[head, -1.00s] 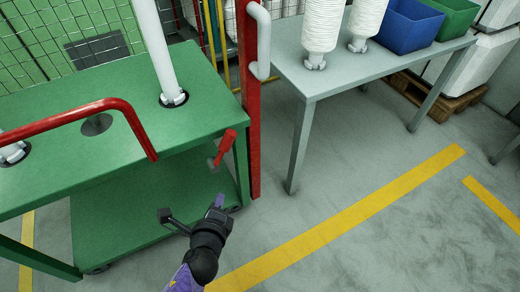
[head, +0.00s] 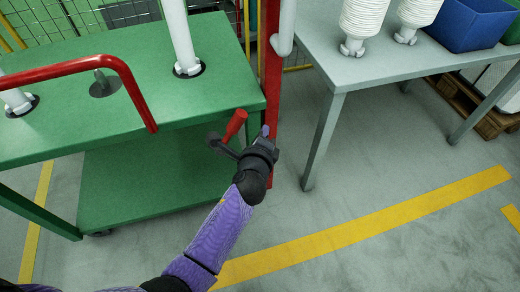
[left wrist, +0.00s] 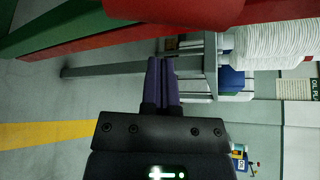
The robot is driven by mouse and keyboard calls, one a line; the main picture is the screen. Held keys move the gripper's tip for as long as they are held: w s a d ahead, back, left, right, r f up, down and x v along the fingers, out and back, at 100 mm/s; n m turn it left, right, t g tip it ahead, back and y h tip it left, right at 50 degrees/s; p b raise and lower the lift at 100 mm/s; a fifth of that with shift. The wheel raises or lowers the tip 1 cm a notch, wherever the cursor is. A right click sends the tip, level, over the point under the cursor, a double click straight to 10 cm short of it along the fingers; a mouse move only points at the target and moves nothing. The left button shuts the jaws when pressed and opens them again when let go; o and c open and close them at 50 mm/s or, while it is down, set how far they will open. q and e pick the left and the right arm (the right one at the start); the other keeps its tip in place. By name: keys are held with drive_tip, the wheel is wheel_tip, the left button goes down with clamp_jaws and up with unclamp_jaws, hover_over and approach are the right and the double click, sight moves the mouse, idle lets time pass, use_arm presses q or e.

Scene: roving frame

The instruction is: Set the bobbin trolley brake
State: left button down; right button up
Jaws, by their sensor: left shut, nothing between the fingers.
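The green bobbin trolley (head: 90,118) stands at the left in the head view, with a red push bar (head: 90,60) and white posts on its top. Its brake lever has a red handle (head: 235,124), tilted up to the right below the top's right corner. My left gripper (head: 265,132) is shut and empty, just right of the handle in the head view. I cannot tell whether they touch. In the left wrist view, its purple fingers (left wrist: 162,84) are together with nothing between them. The lever's lower end is partly hidden by my gripper. My right gripper is not in view.
A red upright post (head: 272,70) stands close behind my left gripper. A grey table (head: 390,72) with white bobbins (head: 362,20) and a blue bin (head: 470,22) stands to the right. The floor with yellow lines (head: 370,232) is clear in front.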

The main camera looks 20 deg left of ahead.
sight(232, 131)
use_arm(q)
drive_tip(key=a+p, duration=0.1)
drive_tip(key=s+a+r+p, duration=0.1)
drive_tip(key=a+r+p, duration=0.1)
drive_tip(key=shift+s+a, duration=0.1)
drive_tip(key=shift+s, duration=0.15)
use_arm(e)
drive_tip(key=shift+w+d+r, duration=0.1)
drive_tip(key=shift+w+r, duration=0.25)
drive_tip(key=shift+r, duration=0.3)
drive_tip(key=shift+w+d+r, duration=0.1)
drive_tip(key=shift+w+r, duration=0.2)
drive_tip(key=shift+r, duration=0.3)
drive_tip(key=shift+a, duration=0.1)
use_arm(q)
drive_tip(key=shift+a, duration=0.1)
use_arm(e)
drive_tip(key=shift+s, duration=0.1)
